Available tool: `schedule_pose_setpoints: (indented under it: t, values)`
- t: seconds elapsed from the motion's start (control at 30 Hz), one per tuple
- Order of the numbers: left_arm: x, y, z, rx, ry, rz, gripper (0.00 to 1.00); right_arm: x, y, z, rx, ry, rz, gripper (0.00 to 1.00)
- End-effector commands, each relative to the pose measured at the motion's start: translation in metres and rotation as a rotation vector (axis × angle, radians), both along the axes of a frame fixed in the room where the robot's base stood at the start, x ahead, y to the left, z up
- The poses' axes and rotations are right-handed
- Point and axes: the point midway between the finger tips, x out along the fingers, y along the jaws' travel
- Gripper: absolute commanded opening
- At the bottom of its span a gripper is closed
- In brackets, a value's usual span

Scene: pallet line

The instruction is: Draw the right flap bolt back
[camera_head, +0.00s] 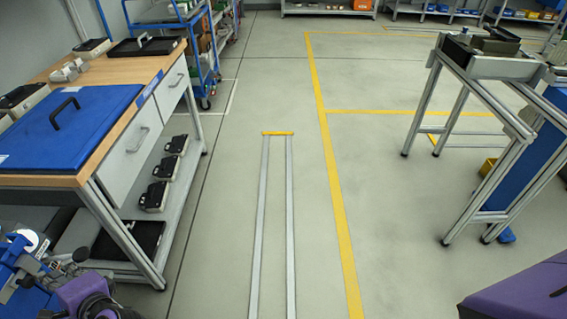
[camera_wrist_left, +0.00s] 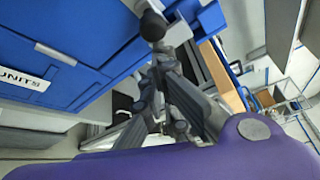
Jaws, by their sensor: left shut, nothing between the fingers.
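No flap bolt can be made out for certain in either view. My left gripper (camera_head: 36,268) is at the lower left of the head view, low beside the bench and over blue parts. In the left wrist view its dark fingers (camera_wrist_left: 160,62) are shut and empty. Their tips are close to a round black knob (camera_wrist_left: 153,25) at the edge of a blue unit (camera_wrist_left: 100,35); whether they touch it I cannot tell. The unit carries a white label. My right arm shows only as a purple link at the lower right of the head view; its gripper is out of view.
A wooden-topped bench (camera_head: 166,62) stands at the left with a blue lid (camera_head: 60,135) on it and small black boxes (camera_head: 152,196) below. An aluminium-framed stand (camera_head: 470,115) is at the right. A yellow line (camera_head: 335,190) crosses the clear middle floor.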

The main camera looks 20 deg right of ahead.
Motion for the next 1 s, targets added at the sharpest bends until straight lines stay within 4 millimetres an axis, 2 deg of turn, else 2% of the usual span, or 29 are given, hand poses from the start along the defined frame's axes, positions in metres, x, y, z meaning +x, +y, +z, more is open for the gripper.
schedule_pose_setpoints:
  t: [0.07, 0.3, 0.4, 0.77, 1.0]
  values:
    - [-0.002, 0.001, 0.0, -0.001, 0.001, 0.0, 0.0, 0.003, 0.001, 0.0, 0.0, -0.004, 0.002, 0.4]
    - [-0.034, 0.014, 0.001, 0.0, 0.0, 0.001, 0.0, 0.006, 0.001, 0.007, 0.003, -0.013, 0.001, 0.4]
    - [-0.039, 0.016, 0.001, 0.0, -0.001, 0.001, 0.0, 0.006, 0.001, 0.008, 0.003, -0.014, 0.001, 0.4]
    - [-0.039, 0.017, 0.0, 0.0, 0.0, 0.002, 0.0, 0.005, 0.001, 0.006, 0.003, -0.012, 0.001, 0.4]
    - [-0.035, 0.022, -0.007, 0.001, 0.001, 0.0, 0.0, 0.001, 0.002, 0.0, 0.003, -0.002, 0.003, 0.4]
